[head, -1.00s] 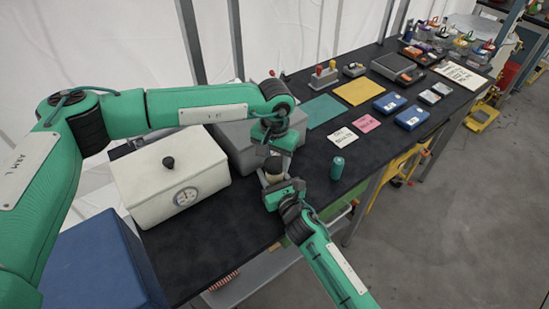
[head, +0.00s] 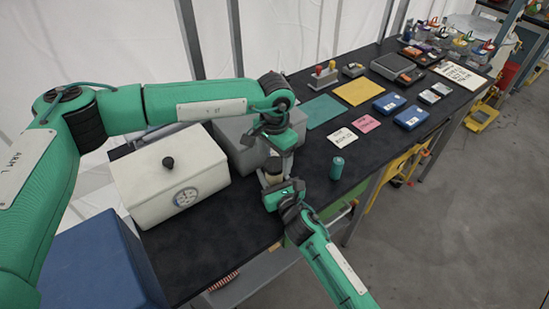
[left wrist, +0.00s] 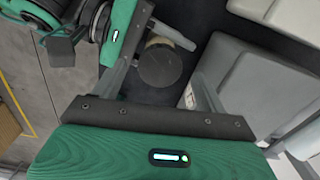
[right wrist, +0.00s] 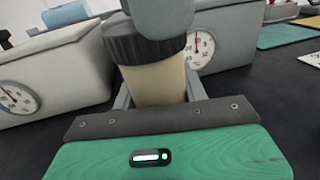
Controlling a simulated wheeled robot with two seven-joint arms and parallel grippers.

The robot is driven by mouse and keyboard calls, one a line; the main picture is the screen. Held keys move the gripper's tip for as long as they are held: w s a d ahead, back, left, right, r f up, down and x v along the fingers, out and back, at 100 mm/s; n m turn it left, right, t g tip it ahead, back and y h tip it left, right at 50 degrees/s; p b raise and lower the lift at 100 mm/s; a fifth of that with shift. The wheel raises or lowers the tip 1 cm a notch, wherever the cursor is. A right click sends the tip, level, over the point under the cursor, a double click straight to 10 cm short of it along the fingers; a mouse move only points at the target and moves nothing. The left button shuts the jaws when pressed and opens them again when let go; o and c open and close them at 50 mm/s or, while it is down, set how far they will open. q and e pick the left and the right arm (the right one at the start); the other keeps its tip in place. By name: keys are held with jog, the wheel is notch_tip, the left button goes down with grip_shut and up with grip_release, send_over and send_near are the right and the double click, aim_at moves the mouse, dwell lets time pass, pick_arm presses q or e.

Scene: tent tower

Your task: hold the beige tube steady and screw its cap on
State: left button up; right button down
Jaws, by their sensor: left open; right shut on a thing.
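The beige tube (right wrist: 158,84) stands upright in my right gripper (head: 272,184), which is shut on it. Its dark ridged cap (right wrist: 146,44) sits at the tube's top; whether it is fully seated cannot be told. In the left wrist view the cap (left wrist: 160,65) is a dark disc between the fingers of my left gripper (left wrist: 165,75). My left gripper is open above and around the cap, with gaps beside it. In the right wrist view a grey left finger hides part of the cap. In the head view the tube (head: 271,179) is small and partly covered.
A white box with a dial (head: 172,178) and a grey box (head: 235,145) stand left of the grippers. A green cylinder (head: 337,168) stands on the dark table to the right. Cards, mats and blue boxes lie farther back. The table's front edge is close.

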pick_arm(q)
notch_tip(320, 180, up, 11)
jog(key=shift+f, duration=0.15)
pick_arm(e)
jog(key=c, duration=0.7)
grip_release()
jog(key=b+v, duration=0.2)
jog(key=v, duration=1)
jog(key=shift+s+d+f+b, duration=0.1)
jog(key=shift+s+b, duration=0.05)
jog(key=shift+b, duration=0.2)
pick_arm(q)
jog(key=shift+f, duration=1.45)
pick_arm(e)
jog(key=shift+v, duration=0.75)
